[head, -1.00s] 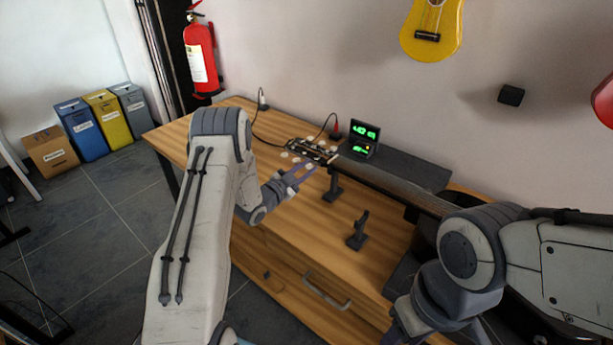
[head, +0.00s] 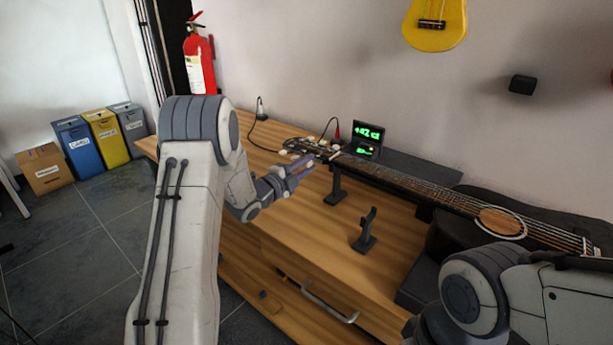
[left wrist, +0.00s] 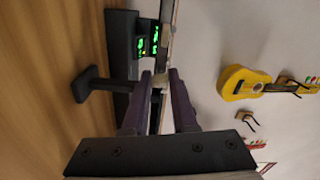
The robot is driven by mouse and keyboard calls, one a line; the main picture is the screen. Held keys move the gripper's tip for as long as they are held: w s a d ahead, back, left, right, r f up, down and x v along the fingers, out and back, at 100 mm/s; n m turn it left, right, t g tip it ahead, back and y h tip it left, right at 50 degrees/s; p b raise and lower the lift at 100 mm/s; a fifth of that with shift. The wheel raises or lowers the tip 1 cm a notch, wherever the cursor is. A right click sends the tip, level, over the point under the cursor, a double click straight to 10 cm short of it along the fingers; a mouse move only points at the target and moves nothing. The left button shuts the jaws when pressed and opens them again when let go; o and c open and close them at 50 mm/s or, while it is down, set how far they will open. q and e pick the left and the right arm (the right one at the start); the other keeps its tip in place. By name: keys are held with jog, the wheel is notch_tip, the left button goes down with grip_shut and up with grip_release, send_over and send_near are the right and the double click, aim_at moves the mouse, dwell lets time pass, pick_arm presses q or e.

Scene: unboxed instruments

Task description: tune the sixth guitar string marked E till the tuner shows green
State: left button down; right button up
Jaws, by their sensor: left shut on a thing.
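The guitar (head: 415,187) lies across the bench with its headstock (head: 303,144) at the far left end and pale tuning pegs along its edges. My left gripper (head: 309,166) is at the near side of the headstock, shut on a tuning peg. The left wrist view shows the peg (left wrist: 159,80) between the purple fingers (left wrist: 161,90). I cannot read a string mark on it. The tuner (head: 367,139) stands behind the neck, with green lit figures and a small orange spot; its screens also show in the left wrist view (left wrist: 148,42). My right gripper is out of view.
Dark stands (head: 366,230) rise from the wooden bench (head: 290,220) in front of the neck. Cables run behind the headstock. A yellow ukulele (head: 435,25) hangs on the wall. A red extinguisher (head: 199,62) and boxes (head: 74,145) stand left.

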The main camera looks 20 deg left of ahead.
pick_arm(q)
jog(key=shift+m+b, duration=0.5)
jog(key=shift+b, duration=0.05)
jog(key=c, duration=0.7)
grip_release()
jog(key=v, duration=1)
jog(key=shift+s+b, duration=0.2)
jog(key=shift+b, duration=0.15)
